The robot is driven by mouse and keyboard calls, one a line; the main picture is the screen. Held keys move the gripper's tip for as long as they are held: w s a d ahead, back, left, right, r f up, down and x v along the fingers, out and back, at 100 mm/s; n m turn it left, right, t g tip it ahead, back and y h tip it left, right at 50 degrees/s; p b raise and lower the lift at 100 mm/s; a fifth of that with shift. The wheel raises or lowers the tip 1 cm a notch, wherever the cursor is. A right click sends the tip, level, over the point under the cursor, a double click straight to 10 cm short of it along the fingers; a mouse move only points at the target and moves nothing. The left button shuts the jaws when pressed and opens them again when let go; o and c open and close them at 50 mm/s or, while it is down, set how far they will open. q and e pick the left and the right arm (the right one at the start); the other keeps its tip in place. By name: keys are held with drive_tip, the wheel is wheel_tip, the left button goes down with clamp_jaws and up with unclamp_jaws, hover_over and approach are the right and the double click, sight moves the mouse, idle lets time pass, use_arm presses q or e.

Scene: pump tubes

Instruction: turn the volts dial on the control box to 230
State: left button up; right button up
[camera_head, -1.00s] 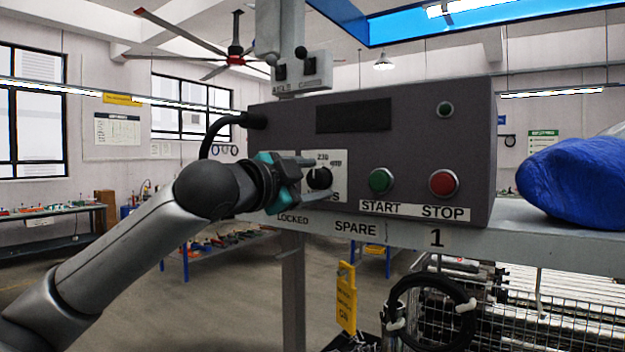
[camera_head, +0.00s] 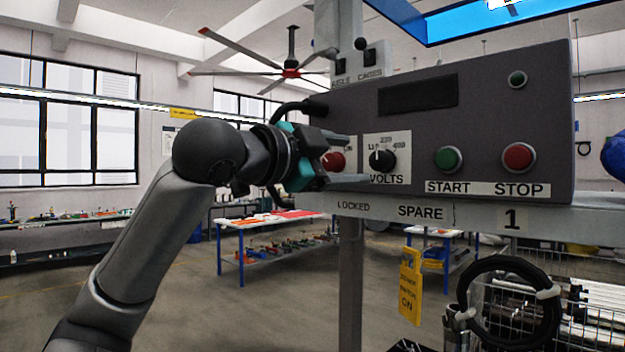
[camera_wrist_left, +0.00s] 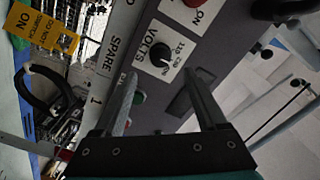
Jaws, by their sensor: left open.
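The control box (camera_head: 480,118) is dark grey and stands on a grey ledge. Its black volts dial (camera_head: 382,160) sits on a white plate marked 230 at the top and 400 at the right; the left label is partly readable. A white mark shows on the dial's left side, seemingly away from 230. In the left wrist view the dial (camera_wrist_left: 161,56) lies beyond the fingertips, between their lines. My left gripper (camera_head: 358,160) is open and empty, left of the dial and apart from it. My right gripper is not in view.
A red knob (camera_head: 333,161) shows between my left fingers. The green START button (camera_head: 448,159) and red STOP button (camera_head: 517,158) are right of the dial. A yellow tag (camera_head: 410,285) and black coiled hose (camera_head: 510,305) hang below the ledge.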

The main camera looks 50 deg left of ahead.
use_arm(q)
drive_tip(key=s+b, duration=0.1)
drive_tip(key=s, duration=0.6)
drive_tip(key=shift+d+b, duration=0.3)
drive_tip(key=shift+d, duration=0.1)
